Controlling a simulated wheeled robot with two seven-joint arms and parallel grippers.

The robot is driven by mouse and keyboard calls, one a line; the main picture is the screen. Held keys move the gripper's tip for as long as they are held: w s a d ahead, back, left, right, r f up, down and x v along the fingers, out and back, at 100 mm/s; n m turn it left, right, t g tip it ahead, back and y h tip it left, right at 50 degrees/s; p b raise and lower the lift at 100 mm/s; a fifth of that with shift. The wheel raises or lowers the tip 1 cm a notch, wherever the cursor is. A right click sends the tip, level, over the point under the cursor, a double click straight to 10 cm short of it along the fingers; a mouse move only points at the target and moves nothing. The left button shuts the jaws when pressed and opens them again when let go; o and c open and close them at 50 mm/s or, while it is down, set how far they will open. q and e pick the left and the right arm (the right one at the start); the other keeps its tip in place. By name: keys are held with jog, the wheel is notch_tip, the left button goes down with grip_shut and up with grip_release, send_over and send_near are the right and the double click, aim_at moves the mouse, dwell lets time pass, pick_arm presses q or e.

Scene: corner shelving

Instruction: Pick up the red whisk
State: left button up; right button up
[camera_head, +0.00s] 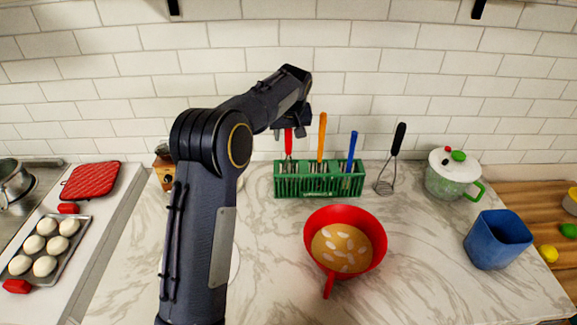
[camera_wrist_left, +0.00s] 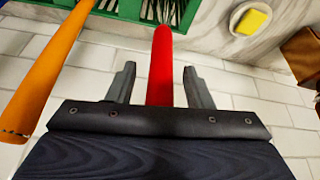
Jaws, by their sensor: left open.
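The red whisk (camera_head: 288,142) stands upright in the green rack (camera_head: 320,188), at its left end, with its red handle up. My left gripper (camera_head: 292,130) is at the top of that handle, partly hidden by my own arm in the head view. In the left wrist view the red handle (camera_wrist_left: 161,62) lies between the two open fingers of my gripper (camera_wrist_left: 160,84), with a gap showing on each side. The whisk's wire end is mostly hidden in the rack. My right gripper is not in view.
An orange-handled utensil (camera_head: 322,135) and a blue-handled one (camera_head: 351,150) stand in the same rack. A black-handled whisk (camera_head: 397,142) stands to its right. A red pan (camera_head: 314,222) is in front. A white-lidded pot (camera_head: 449,180) and blue container (camera_head: 497,240) stand at right.

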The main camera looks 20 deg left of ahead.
pick_arm(q)
grip_shut()
dwell(0.3)
